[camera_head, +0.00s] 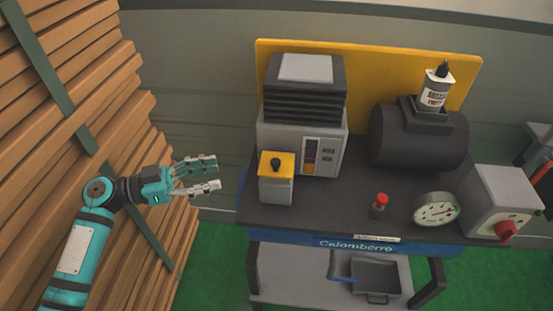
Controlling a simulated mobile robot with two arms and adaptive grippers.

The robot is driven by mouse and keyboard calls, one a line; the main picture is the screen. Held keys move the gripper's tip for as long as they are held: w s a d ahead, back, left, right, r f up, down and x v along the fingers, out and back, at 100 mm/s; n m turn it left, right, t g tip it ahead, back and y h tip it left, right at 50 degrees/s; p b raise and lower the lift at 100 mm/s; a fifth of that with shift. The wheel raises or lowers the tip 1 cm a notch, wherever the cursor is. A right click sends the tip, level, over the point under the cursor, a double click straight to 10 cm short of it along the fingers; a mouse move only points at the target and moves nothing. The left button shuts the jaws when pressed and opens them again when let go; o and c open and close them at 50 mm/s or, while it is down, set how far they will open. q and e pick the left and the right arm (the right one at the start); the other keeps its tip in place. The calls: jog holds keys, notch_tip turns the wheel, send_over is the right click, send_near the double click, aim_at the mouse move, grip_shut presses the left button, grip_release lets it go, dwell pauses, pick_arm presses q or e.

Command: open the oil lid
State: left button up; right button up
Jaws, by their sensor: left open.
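A white and black oil bottle (435,88) with a dark pointed top stands upright on the black cylindrical tank (420,140) at the back right of the machine. A smaller box with a yellow top and a black knob (276,164) stands at the machine's front left. Which of these carries the oil lid I cannot tell for certain. My left gripper (217,173) is open and empty, left of the machine and apart from it, fingers pointing right. My right gripper is not in view.
The machine's dark top (330,207) carries a grey box unit (324,145), a red-capped valve (380,205), a round gauge (436,210) and a white box with a red knob (497,205). Stacked wooden planks (60,130) stand close behind my left arm. Green floor shows between.

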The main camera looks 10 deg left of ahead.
aim_at(277, 160)
pick_arm(q)
jog(key=p+x, duration=0.5)
jog(key=x, duration=0.9)
jog(key=shift+w+d+r, duration=0.1)
jog(key=shift+w+d, duration=0.15)
jog(key=shift+d, duration=0.2)
grip_shut()
jog(key=shift+w, duration=0.1)
jog(key=shift+w+d+f, duration=0.15)
jog(key=shift+f, duration=0.05)
